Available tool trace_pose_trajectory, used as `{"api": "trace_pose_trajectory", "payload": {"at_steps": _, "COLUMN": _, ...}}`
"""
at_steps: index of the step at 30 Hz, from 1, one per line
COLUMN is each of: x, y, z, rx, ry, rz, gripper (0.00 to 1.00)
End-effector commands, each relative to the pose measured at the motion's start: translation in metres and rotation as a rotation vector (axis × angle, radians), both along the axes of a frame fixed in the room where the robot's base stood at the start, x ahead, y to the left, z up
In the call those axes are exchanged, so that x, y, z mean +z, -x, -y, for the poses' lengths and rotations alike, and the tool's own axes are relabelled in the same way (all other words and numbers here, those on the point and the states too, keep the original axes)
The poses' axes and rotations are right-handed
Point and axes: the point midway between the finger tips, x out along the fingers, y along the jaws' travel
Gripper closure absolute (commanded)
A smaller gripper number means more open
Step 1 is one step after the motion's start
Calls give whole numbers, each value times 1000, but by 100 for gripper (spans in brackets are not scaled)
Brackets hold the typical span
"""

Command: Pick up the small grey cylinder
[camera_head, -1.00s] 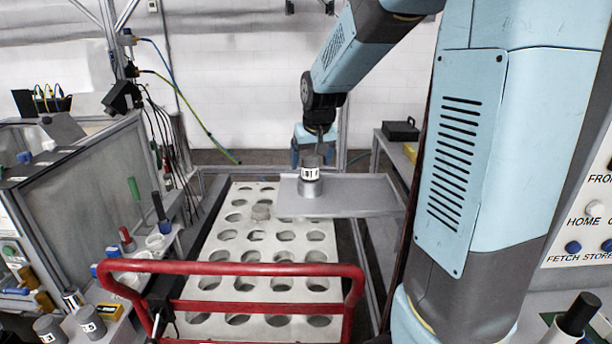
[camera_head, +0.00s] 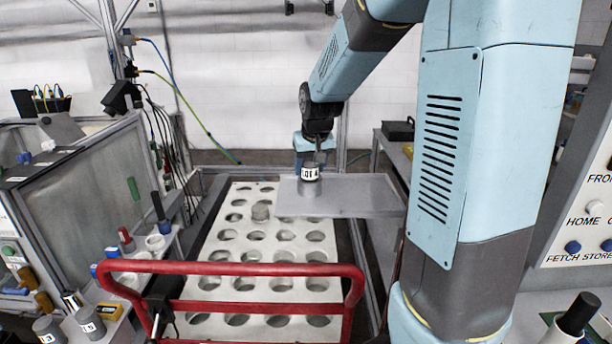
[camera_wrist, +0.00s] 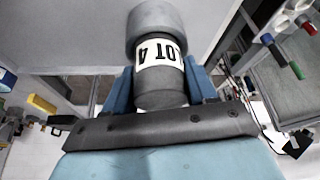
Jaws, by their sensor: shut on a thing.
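A small grey cylinder (camera_head: 310,174) with a white label reading "LOT 4" is upright at a round light-grey base (camera_head: 310,188) on a flat grey plate (camera_head: 362,194). My gripper (camera_head: 311,160) comes down over the cylinder from above. In the wrist view, the blue fingers of my gripper (camera_wrist: 162,88) are on either side of the cylinder (camera_wrist: 161,70) and shut on it. The base (camera_wrist: 160,24) shows beyond it. I cannot tell whether the cylinder is touching the base or slightly above it.
A white rack (camera_head: 228,236) with rows of round holes lies left of and below the plate; a short grey piece (camera_head: 261,211) sits in it. A red rail (camera_head: 232,267) crosses the front. Labelled grey cylinders (camera_head: 90,322) stand at lower left. A black box (camera_head: 398,131) sits at back right.

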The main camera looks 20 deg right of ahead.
Motion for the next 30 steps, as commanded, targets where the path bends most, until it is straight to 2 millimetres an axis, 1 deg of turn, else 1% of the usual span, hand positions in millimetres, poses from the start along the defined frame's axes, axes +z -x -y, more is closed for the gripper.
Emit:
{"api": "trace_pose_trajectory", "payload": {"at_steps": 1, "x": 0, "y": 0, "z": 0, "rx": 0, "ry": 0, "rz": 0, "gripper": 70}}
{"api": "trace_pose_trajectory", "payload": {"at_steps": 9, "x": 0, "y": 0, "z": 0, "rx": 1, "ry": 0, "rz": 0, "gripper": 96}}
{"api": "trace_pose_trajectory", "payload": {"at_steps": 11, "x": 0, "y": 0, "z": -1, "rx": 1, "ry": 0, "rz": 0, "gripper": 100}}
{"api": "trace_pose_trajectory", "payload": {"at_steps": 24, "x": 2, "y": 0, "z": -1, "rx": 1, "ry": 0, "rz": 2, "gripper": 100}}
{"api": "trace_pose_trajectory", "payload": {"at_steps": 26, "x": 6, "y": -1, "z": -1, "rx": 1, "ry": 0, "rz": 3, "gripper": 100}}
{"api": "trace_pose_trajectory", "payload": {"at_steps": 30, "x": 23, "y": -1, "z": 0, "rx": 1, "ry": 0, "rz": 5, "gripper": 100}}
